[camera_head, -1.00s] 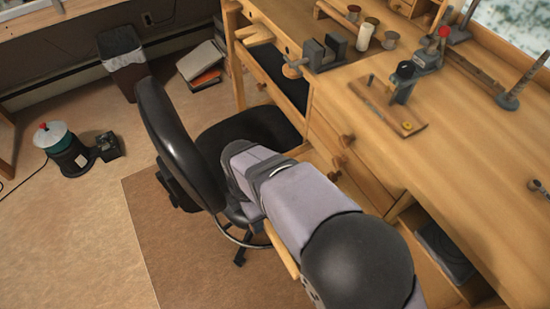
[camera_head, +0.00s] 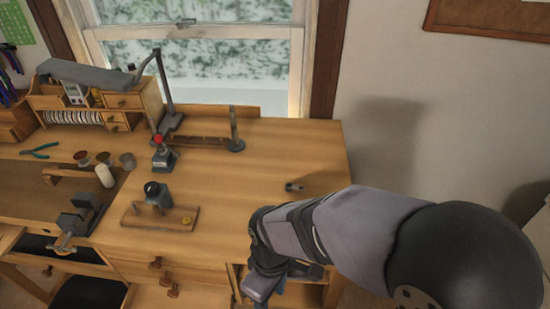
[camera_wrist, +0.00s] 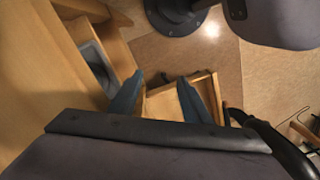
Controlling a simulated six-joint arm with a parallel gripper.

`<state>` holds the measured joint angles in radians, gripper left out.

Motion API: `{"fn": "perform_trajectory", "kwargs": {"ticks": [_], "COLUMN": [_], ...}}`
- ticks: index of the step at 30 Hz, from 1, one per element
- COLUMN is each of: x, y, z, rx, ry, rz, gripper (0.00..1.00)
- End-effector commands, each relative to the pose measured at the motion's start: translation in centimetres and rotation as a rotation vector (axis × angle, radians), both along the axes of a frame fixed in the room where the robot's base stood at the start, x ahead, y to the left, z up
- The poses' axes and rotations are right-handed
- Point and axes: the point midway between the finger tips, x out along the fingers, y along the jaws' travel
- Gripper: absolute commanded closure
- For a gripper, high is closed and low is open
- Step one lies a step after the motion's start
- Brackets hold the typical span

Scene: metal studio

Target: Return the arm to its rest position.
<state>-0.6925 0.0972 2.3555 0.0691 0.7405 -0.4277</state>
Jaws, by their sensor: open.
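My arm (camera_head: 330,230) reaches from the lower right of the head view to the front right of the workbench (camera_head: 270,150). Its wrist end bends downward in front of the bench, by an open compartment below the top. My gripper (camera_wrist: 158,95) shows in the wrist view as two blue fingers spread well apart, open with nothing held between them. A pulled-out wooden drawer (camera_wrist: 160,105) shows beyond and between the fingers; I cannot tell how near they are to it. The fingertips are not clear in the head view.
On the bench are a vise (camera_head: 82,215), a wooden board with a small tool (camera_head: 160,215), a red-topped tool (camera_head: 162,155) and a lamp (camera_head: 165,90). The bench's right part is mostly clear. A chair (camera_head: 88,293) stands at lower left.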

Motion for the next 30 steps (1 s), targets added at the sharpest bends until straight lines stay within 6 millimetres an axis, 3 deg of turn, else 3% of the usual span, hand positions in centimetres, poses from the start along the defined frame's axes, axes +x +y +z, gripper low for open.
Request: {"fn": "perform_trajectory", "kwargs": {"ticks": [1,9,12,18,21,30], "x": [0.1,-1.7,-1.7,0.8,1.5,1.9], "y": [-2.4,-14.0,-16.2,-17.8,-18.1,-18.2], "z": [0.2,-0.1,1.3,3.8,4.2,4.3], "rx": [-0.019,-0.163,-0.160,-0.078,-0.052,-0.040], "ry": [0.008,0.079,0.063,-0.025,-0.049,-0.060], "rz": [-0.088,-0.391,-0.573,-0.938,-1.031,-1.067], "gripper": [0.56,0.56,0.56,0.56,0.56,0.56]}}
